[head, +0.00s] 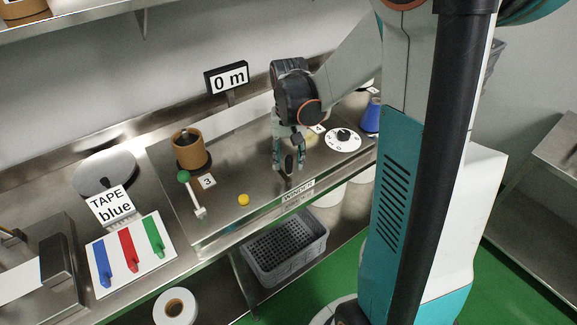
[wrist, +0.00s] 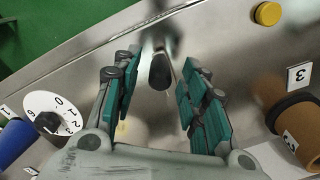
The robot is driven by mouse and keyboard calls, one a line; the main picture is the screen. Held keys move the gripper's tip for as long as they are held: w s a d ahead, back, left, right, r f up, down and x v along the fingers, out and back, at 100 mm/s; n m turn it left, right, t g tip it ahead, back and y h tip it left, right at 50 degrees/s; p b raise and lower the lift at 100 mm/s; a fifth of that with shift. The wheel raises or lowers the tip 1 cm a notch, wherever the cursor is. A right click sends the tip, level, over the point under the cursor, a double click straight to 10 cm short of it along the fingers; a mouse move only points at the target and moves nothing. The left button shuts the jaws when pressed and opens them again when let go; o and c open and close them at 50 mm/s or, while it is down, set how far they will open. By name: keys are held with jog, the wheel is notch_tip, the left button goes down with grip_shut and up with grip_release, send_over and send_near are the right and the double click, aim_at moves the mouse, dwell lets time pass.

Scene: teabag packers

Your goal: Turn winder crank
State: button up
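The winder crank's black handle (head: 288,164) is near the front edge of the steel worktop, behind the WINDER label (head: 298,191). In the wrist view the dark rounded handle (wrist: 161,73) shows between the two fingers, with a blurred metal part beyond it. My gripper (head: 289,158) points down over the crank, one finger on each side of the handle. In the wrist view my gripper (wrist: 159,66) is open, with visible gaps between its green pads and the handle. The crank's arm is mostly hidden or blurred.
A numbered white dial (head: 343,140) and a blue cone (head: 371,115) stand to the right. To the left are a yellow button (head: 244,200), a green-knobbed lever (head: 195,195) and a brown spool (head: 190,150). A sign (head: 228,78) reads "0 m".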

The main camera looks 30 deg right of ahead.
jog(key=shift+f, duration=1.3)
jog(key=shift+c, duration=0.6)
grip_shut()
jog(key=shift+a+m, duration=0.2)
jog(key=shift+m, duration=0.1)
